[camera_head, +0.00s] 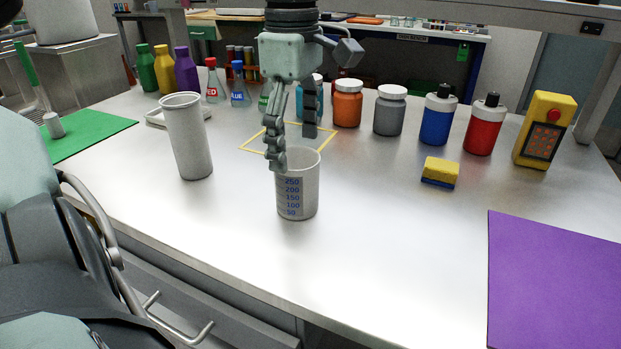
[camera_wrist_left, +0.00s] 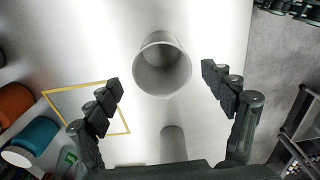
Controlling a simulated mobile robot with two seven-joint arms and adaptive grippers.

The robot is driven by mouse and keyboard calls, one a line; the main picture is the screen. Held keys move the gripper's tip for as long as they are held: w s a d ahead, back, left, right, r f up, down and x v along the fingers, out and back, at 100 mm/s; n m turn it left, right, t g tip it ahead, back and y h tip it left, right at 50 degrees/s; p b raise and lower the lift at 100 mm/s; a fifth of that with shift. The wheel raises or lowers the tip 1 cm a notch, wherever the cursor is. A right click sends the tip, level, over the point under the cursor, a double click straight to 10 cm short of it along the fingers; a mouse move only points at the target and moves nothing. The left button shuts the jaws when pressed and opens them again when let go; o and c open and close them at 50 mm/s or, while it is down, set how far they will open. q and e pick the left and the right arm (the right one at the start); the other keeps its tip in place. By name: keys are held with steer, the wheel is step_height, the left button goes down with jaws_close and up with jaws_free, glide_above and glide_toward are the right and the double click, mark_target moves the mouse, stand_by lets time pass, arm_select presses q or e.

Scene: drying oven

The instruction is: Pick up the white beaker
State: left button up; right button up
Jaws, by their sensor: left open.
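The white beaker (camera_head: 298,203) stands upright on the grey bench, with blue volume marks on its side. The left wrist view shows its open mouth (camera_wrist_left: 163,68) from above. It looks empty. My left gripper (camera_head: 293,148) points down from above, just behind and over the beaker's rim in the head view. One finger hides part of the rim there. In the left wrist view the gripper (camera_wrist_left: 164,84) has its fingers spread wide to either side, with gaps between them and the beaker. My right gripper is not in view.
A taller plain white cup (camera_head: 189,140) stands left of the beaker. Behind are a yellow square outline (camera_head: 262,151), an orange jar (camera_head: 347,108) and a grey jar (camera_head: 389,115). A yellow sponge (camera_head: 440,171) lies to the right. The bench in front of the beaker is clear.

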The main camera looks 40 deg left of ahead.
mark_target(297, 179)
arm_select(q)
step_height(297, 179, down, 7)
steer(key=shift+s+d+r, duration=0.1)
steer(key=shift+r, duration=0.05)
steer(key=c, duration=1.1)
steer(key=shift+r, duration=0.1)
